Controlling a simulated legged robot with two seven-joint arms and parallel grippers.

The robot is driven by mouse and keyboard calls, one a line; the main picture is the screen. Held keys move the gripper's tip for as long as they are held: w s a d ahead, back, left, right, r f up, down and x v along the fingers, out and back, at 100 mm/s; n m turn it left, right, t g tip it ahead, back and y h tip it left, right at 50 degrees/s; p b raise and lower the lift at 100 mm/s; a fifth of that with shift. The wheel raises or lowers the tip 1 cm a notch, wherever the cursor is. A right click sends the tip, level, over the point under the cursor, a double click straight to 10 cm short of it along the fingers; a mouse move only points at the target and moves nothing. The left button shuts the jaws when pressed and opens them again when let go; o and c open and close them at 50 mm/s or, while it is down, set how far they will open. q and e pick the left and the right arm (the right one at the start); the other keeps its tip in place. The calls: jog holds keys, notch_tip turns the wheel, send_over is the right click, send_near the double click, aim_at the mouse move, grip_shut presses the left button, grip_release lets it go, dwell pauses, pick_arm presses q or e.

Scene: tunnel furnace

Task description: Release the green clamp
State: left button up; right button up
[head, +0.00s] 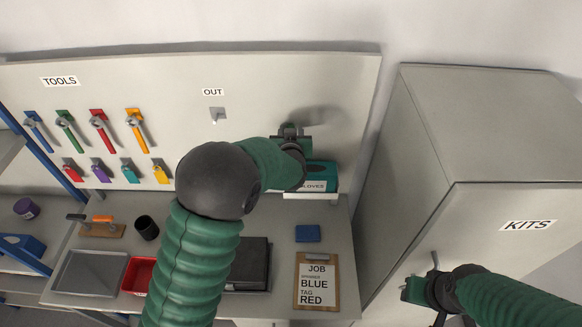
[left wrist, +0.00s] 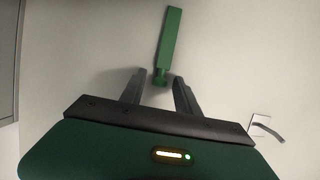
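In the left wrist view a long green piece, apparently the green clamp (left wrist: 170,42), stands out against the pale wall. Its narrow lower end lies between the two dark fingers of my left gripper (left wrist: 160,80). The fingers are apart, with a small gap showing on each side of that end. In the head view my left gripper (head: 292,138) is at the back panel, above the gloves box, partly hidden by my own wrist. I cannot make out the clamp clearly there. My right gripper (head: 418,290) is in front of the KITS cabinet, near its handle (head: 435,261); its fingers are unclear.
The OUT hook (head: 217,115) is empty, left of my left gripper. Coloured tools hang under the TOOLS label (head: 60,81). The gloves box (head: 320,177) sits on a small shelf. The bench holds a clipboard (head: 317,262), a blue block (head: 307,233) and a red tray (head: 138,277).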

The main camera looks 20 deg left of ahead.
pick_arm(q)
jog(key=p+v, duration=0.1)
jog(key=v, duration=0.4)
jog(key=shift+s+d+r, duration=0.15)
jog(key=shift+s+r, duration=0.05)
jog(key=shift+s, duration=0.15)
jog(key=shift+w+f, duration=0.1)
jog(key=s+d+f+m+g+h+b, duration=0.1)
jog(key=s+f+b, duration=0.2)
jog(key=f+b, duration=0.25)
jog(key=s+f+g+h+b, duration=0.1)
jog(key=s+f+h+b, duration=0.2)
jog(key=f, duration=0.4)
jog(key=s+a+f+m+g+b, duration=0.1)
jog(key=s+f+g+b, duration=0.3)
jog(key=s+f, duration=0.5)
jog(key=s+a+f+m+g+b, duration=0.1)
jog(key=s+f+g+b, duration=0.3)
jog(key=s+f+b, duration=0.5)
jog(key=s, duration=0.6)
jog(key=shift+g, duration=0.4)
